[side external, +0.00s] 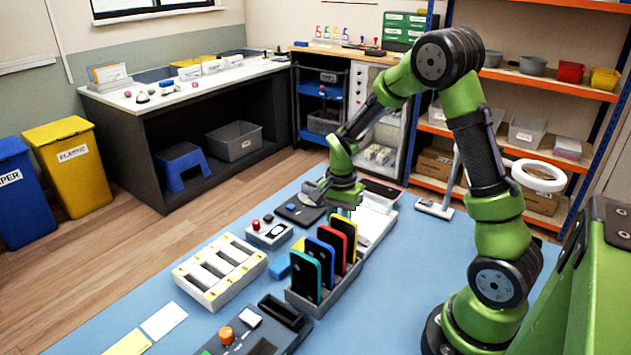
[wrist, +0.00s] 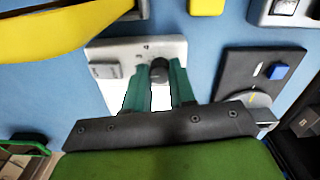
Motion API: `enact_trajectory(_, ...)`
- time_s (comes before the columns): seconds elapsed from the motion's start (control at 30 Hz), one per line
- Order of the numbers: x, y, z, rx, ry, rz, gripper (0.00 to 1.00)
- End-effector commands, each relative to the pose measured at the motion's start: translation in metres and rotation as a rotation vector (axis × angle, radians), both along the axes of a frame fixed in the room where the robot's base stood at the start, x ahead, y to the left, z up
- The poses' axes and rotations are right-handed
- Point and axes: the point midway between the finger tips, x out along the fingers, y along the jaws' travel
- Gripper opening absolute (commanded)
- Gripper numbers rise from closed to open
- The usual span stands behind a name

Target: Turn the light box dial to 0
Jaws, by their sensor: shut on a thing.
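The light box (wrist: 128,48) is a pale box with a grey block on its left side and small marks near the dial, seen in the wrist view. Its dark round dial (wrist: 158,71) stands between the green fingertips of my gripper (wrist: 161,78), which is shut on it. The dial's pointer and setting cannot be read. In the side view my gripper (side external: 347,208) is low over the mat behind the phone rack. The dial is hidden there, and a pale flat surface (side external: 375,222) shows beside the gripper.
Several upright phones stand in a grey rack (side external: 331,290) in front of my gripper; the yellow one (wrist: 55,28) is close in the wrist view. A dark device with a blue button (wrist: 279,71) lies to the right. The blue mat (side external: 225,225) has free room at left.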

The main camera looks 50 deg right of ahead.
Motion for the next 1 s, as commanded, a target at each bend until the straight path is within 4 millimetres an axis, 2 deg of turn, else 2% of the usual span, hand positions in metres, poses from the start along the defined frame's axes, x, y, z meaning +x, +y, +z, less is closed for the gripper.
enact_trajectory(0.37,0.0,-0.0009,0.0006,-0.001,-0.001,0.174,0.0)
enact_trajectory(1.0,0.0003,-0.0012,0.0009,-0.002,-0.001,0.758,0.0)
